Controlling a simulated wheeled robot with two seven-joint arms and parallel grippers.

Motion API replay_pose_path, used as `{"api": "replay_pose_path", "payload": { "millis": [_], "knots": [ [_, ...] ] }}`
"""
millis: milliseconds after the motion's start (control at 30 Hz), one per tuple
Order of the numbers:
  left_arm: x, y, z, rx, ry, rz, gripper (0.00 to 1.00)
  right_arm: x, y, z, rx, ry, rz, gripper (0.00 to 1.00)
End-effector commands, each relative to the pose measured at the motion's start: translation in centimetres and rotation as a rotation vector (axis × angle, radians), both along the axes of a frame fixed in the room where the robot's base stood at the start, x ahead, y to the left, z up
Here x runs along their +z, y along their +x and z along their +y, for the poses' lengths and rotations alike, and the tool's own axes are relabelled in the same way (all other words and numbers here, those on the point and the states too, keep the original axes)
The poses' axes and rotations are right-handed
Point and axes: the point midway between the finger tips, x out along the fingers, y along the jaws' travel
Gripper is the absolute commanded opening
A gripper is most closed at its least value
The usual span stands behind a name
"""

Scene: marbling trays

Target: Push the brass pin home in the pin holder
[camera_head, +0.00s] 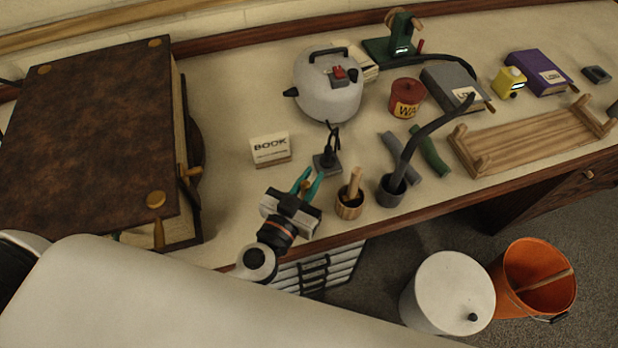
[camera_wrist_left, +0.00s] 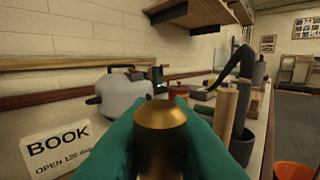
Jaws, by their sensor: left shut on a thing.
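My left gripper (camera_head: 309,180) reaches in from the lower left over the bench's front part. Its teal fingers are shut on the brass pin (camera_wrist_left: 160,135), whose rounded head fills the middle of the left wrist view between the fingers (camera_wrist_left: 160,150). In the head view I cannot make out the pin. A small dark block (camera_head: 327,163) with a black upright part stands just beyond the fingertips; it may be the pin holder, but I cannot tell for certain. How deep the pin sits in anything is hidden. My right gripper is not in view.
A wooden cup (camera_head: 349,207) with a stick and a dark cup (camera_head: 391,192) with a curved tool stand right of the gripper. The book sign (camera_head: 270,150) is behind-left, the grey kettle (camera_head: 328,88) behind. A large brown book (camera_head: 95,140) fills the left.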

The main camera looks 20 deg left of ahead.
Motion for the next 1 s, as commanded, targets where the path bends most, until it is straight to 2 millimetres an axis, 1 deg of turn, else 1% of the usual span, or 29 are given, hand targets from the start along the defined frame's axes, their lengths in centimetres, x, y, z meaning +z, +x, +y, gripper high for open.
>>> {"api": "replay_pose_path", "payload": {
  "millis": [100,167,300,600,800,1000],
  "knots": [
    [0.3,0.0,0.0,0.000,0.001,0.001,0.00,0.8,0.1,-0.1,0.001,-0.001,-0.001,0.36],
    [-0.7,0.0,0.0,0.001,0.001,0.001,0.00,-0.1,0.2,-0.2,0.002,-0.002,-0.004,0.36],
    [-2.2,0.0,0.0,0.001,0.000,0.001,0.00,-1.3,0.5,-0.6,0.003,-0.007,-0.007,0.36],
    [-4.9,0.0,0.0,0.000,0.000,0.001,0.00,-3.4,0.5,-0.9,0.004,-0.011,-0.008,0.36],
    [-5.7,0.0,0.0,0.000,0.001,0.000,0.00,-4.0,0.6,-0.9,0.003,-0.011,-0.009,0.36],
    [-5.8,0.0,0.0,0.000,-0.001,0.000,0.00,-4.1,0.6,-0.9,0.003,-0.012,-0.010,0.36]
  ]
}}
